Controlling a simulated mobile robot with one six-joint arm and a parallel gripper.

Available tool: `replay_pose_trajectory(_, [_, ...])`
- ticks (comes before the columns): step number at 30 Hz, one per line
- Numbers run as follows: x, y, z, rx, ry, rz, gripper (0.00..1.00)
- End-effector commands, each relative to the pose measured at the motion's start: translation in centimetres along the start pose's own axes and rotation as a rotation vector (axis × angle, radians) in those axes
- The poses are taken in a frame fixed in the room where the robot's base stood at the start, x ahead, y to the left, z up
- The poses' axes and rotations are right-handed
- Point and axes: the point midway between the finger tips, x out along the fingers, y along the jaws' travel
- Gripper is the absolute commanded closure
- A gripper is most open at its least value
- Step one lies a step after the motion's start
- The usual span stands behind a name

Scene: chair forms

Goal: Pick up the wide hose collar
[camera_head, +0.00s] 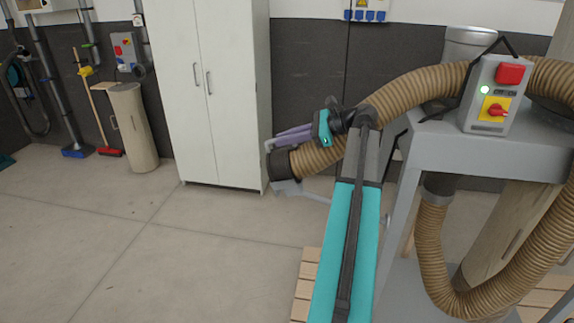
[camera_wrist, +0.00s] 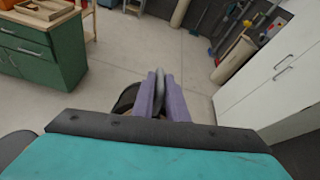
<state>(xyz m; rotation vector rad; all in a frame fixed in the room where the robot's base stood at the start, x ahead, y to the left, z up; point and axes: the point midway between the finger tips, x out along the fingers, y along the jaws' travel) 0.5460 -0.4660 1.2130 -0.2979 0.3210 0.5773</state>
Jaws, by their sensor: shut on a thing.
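The wide hose collar (camera_head: 284,164) is the dark fitting at the free end of the thick tan ribbed hose (camera_head: 415,88) in the head view. My gripper (camera_head: 272,143) has purple fingers that lie across the collar's upper edge. In the wrist view, the gripper (camera_wrist: 161,78) is closed with a grey rim-like piece between the fingers. Part of the dark collar (camera_wrist: 126,98) shows just left of the fingers. The fingers and wrist hide the rest of the collar there. The hose end hangs above the floor.
A grey machine stand (camera_head: 480,140) with a red-and-yellow switch box (camera_head: 495,95) stands at right. A white cabinet (camera_head: 215,90) stands behind the collar. A green drawer unit (camera_wrist: 45,50) shows in the wrist view.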

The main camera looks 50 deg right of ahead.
Motion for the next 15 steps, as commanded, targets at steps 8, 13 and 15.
replay_pose_trajectory(8, [-0.08, -0.15, 0.1, -0.003, 0.0, -0.004, 1.0])
replay_pose_trajectory(13, [-0.28, -0.27, 0.6, -0.003, 0.0, -0.003, 1.0])
replay_pose_trajectory(15, [-0.44, -0.35, 0.98, -0.004, 0.0, -0.003, 1.0])
